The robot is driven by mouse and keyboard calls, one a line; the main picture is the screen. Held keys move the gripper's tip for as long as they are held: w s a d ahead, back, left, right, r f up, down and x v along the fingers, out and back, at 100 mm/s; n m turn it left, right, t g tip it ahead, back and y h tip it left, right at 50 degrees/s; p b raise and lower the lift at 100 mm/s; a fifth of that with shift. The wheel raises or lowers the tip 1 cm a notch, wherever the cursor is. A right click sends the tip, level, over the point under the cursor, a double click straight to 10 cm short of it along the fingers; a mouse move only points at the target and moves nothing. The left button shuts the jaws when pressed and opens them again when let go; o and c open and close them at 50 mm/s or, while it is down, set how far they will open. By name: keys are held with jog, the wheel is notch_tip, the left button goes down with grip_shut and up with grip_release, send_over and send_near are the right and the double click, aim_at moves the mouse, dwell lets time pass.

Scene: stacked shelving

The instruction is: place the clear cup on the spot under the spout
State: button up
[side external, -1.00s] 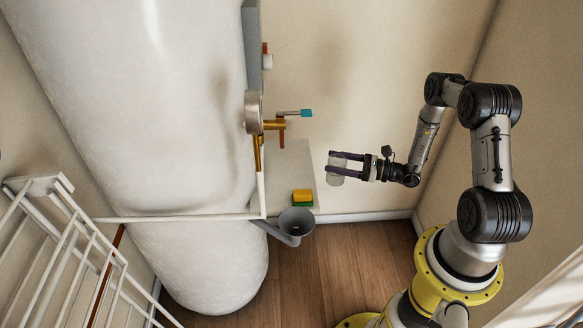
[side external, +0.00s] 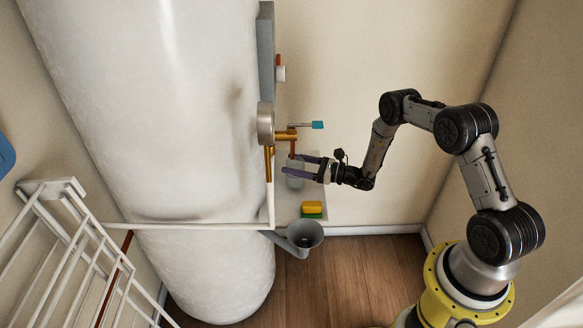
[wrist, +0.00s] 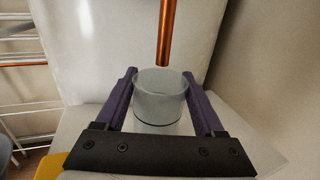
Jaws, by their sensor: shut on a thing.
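The clear cup (wrist: 160,95) is upright between the purple fingers of my gripper (wrist: 162,105) in the wrist view, and the fingers are shut on it. In the side external view the cup (side external: 295,172) shows faintly between the fingers of my gripper (side external: 302,166), close under the copper spout (side external: 292,148). In the wrist view the spout (wrist: 167,35) hangs just beyond the cup, its lower end near the far rim. The spot under the spout lies on a white ledge (side external: 315,185). I cannot tell whether the cup touches the ledge.
A yellow and green sponge (side external: 312,208) lies on the ledge's near end. A grey funnel (side external: 305,234) stands in front of it. The large white tank (side external: 170,130) is left of the spout, and a blue-tipped valve handle (side external: 317,125) juts out above. A white rack (side external: 70,240) is at left.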

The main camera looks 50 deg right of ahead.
jog(key=shift+w+a+f, duration=0.3)
jog(key=shift+w+f, duration=0.05)
jog(key=shift+w, duration=0.15)
jog(key=shift+d+f, duration=0.1)
jog(key=shift+f, duration=0.3)
jog(key=shift+f, duration=0.1)
jog(key=o, duration=1.5)
